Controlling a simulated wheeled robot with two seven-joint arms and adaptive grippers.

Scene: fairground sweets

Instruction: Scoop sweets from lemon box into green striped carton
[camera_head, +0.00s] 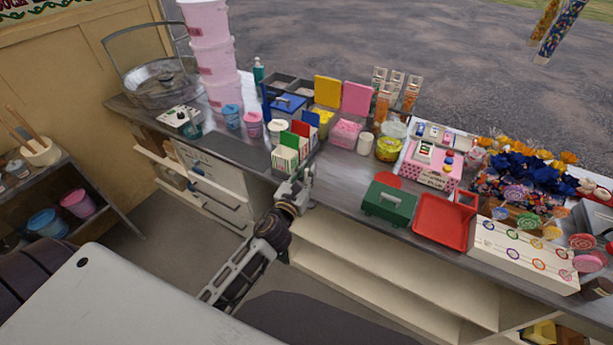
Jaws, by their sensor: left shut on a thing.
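My left gripper (304,181) is at the counter's front edge, just right of and in front of a pale holder (287,168) with green, red and blue upright panels. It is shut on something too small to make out. The green panel (290,140) is nearest the front; I cannot tell whether it belongs to the green striped carton. A small yellow box (321,117) sits farther back, beyond the holder, and looks like the lemon box. Its contents are too small to tell. I do not clearly see a scoop. My right gripper is not in view.
A pink box (345,134), white tub (366,143) and yellow-filled jar (388,149) stand right of the yellow box. A green case (388,204) and red tray (444,220) lie along the front right. Tall pink buckets (212,60) stand at the left. Bare counter (335,180) lies right of my gripper.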

